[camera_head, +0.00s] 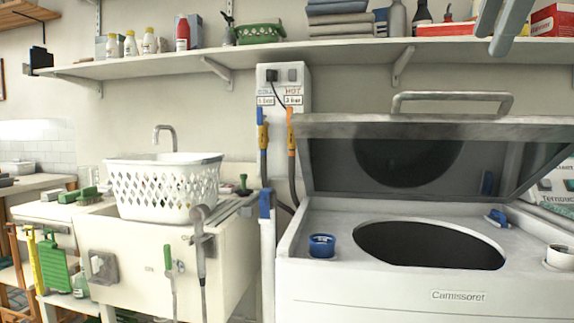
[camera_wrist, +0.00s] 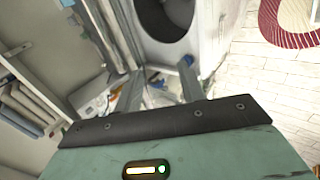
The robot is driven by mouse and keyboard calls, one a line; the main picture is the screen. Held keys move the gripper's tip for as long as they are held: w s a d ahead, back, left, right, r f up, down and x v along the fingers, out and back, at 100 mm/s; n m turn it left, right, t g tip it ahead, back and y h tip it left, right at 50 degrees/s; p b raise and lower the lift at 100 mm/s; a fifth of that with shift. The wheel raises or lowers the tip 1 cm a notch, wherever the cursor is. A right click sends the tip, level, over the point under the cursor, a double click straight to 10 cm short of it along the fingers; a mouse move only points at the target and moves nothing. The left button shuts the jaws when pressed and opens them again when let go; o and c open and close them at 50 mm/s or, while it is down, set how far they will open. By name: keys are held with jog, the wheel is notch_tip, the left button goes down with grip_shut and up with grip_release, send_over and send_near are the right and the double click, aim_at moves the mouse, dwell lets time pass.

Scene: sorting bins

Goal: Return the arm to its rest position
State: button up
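My gripper (camera_wrist: 160,80) shows in the wrist view with its two grey fingers apart and nothing held between them. In the head view two grey bars that look like its fingers (camera_head: 493,43) hang in from the top right, in front of the shelf and above the open washing machine lid. The rest of my arm is out of view there, so its full pose cannot be told.
A top-loading washing machine (camera_head: 390,297) stands at right with its lid (camera_head: 320,124) raised. A long shelf (camera_head: 340,52) with bottles and folded cloths runs above. A white basket (camera_head: 165,162) sits on the sink (camera_head: 215,283) at left.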

jog(key=a+f+m+g+y, duration=0.15)
jog(key=a+f, duration=0.45)
jog(key=f, duration=0.6)
jog(key=a+f+m+g, duration=0.15)
jog(key=a+f, duration=0.35)
jog(key=f, duration=0.7)
jog(key=s+f+m+g, duration=0.3)
jog(key=s+f, duration=0.4)
jog(key=f, duration=0.5)
jog(key=s+f+m+g, duration=0.2)
jog(key=s+f, duration=0.6)
jog(key=f, duration=0.3)
notch_tip(320, 180, up, 18)
jog(key=p, duration=1.8)
jog(key=shift+w+d, duration=0.25)
jog(key=shift+w, duration=0.1)
